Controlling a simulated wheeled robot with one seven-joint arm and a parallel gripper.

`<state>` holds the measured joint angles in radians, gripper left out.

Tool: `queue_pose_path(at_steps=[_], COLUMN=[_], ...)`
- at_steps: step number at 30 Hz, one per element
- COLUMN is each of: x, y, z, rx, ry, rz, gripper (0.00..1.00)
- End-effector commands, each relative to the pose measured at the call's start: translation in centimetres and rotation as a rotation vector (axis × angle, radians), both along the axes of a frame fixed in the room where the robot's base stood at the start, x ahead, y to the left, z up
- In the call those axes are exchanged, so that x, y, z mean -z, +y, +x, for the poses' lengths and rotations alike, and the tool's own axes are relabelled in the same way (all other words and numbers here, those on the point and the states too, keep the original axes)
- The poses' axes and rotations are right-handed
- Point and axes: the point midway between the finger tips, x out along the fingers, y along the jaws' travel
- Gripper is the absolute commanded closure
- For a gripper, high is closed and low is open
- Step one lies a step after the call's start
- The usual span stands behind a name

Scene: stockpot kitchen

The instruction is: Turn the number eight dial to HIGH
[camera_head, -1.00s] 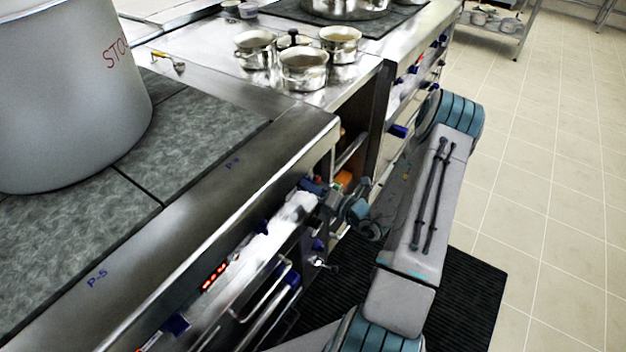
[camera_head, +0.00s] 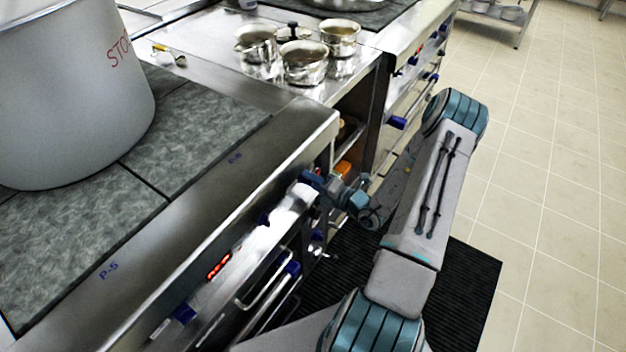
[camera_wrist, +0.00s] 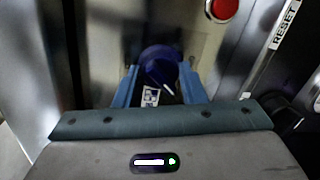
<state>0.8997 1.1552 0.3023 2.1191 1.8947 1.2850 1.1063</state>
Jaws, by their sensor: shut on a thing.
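A dark blue round dial (camera_wrist: 160,62) with a white pointer line sits on the metal panel in the wrist view. My gripper (camera_wrist: 159,76) is shut on it, with one blue finger on each side. The pointer line slants down and to the right in that picture. A small black-and-white label (camera_wrist: 151,97) shows just below the dial, partly cut off by my gripper. In the head view my gripper (camera_head: 314,181) reaches the far end of the cooker's front panel and mostly hides the dial. The dial's number is not readable.
A red button (camera_wrist: 222,8) and a RESET label (camera_wrist: 286,22) are near the dial. The front panel also has other blue knobs (camera_head: 183,313) and a red display (camera_head: 218,265). A large stockpot (camera_head: 70,95) stands on the cooktop; small pots (camera_head: 304,65) stand beyond.

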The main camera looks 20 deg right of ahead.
Motion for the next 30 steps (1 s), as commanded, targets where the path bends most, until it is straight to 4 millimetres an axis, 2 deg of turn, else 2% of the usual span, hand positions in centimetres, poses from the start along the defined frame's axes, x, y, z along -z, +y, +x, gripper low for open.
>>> queue_pose_path(at_steps=[2, 3, 5, 13, 17, 20, 30], x=[-0.1, -0.1, -0.1, 0.0, -0.1, -0.1, -0.6], y=[-0.3, -0.3, -0.3, 0.0, -0.4, -1.1, -5.0], z=[0.1, 0.1, 0.1, 0.1, -0.6, -1.8, -8.4], rx=[0.007, 0.007, 0.007, 0.000, 0.001, 0.001, 0.004], ry=[-0.003, -0.003, -0.003, -0.002, -0.001, -0.001, -0.002], rz=[-0.002, -0.002, -0.002, -0.001, -0.002, -0.002, -0.003], gripper=[0.86, 0.58, 0.42, 0.42, 0.42, 0.42, 0.42])
